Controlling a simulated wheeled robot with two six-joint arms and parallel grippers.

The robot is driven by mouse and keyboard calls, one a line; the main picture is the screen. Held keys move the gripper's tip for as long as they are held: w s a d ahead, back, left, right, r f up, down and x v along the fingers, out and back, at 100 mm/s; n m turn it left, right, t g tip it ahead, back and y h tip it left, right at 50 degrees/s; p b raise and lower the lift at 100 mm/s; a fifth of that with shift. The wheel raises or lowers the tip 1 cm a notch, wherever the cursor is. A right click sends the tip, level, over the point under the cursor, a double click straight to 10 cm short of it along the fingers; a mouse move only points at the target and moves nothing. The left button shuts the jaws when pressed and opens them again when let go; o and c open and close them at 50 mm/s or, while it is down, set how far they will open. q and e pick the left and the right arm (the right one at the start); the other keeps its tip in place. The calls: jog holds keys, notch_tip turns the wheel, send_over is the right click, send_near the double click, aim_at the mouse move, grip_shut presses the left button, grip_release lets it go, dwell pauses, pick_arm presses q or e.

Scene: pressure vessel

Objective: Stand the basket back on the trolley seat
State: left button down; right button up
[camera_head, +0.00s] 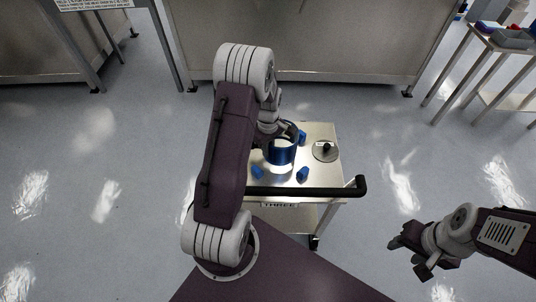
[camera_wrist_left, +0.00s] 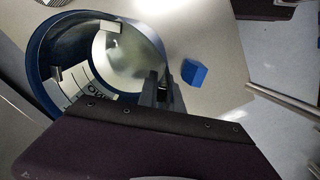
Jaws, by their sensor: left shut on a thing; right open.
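The basket (camera_head: 281,154) is a blue, open-topped cylinder, roughly upright over the trolley top (camera_head: 318,187). Small blue blocks (camera_head: 302,174) stand around it and appear to mark the seat. My left gripper (camera_head: 286,133) is shut on the basket's rim at its far side. In the left wrist view the basket (camera_wrist_left: 48,45) fills the left, with pale metal tabs and a lettered white panel inside. The left gripper (camera_wrist_left: 161,84) shows at its wall. I cannot tell whether the basket's bottom touches the seat. My right gripper (camera_head: 406,253) is open and empty, low at the right, away from the trolley.
A round metal lid with a dark knob (camera_head: 326,150) lies on the trolley's right side. A black handle bar (camera_head: 310,191) runs along the near edge. A large steel cabinet (camera_head: 340,50) stands behind. A side table with bins (camera_head: 500,38) is at the far right.

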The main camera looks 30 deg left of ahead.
pick_arm(q)
notch_tip(320, 180, down, 3)
jog(key=shift+r, duration=0.1)
jog(key=c, duration=1.5)
grip_release()
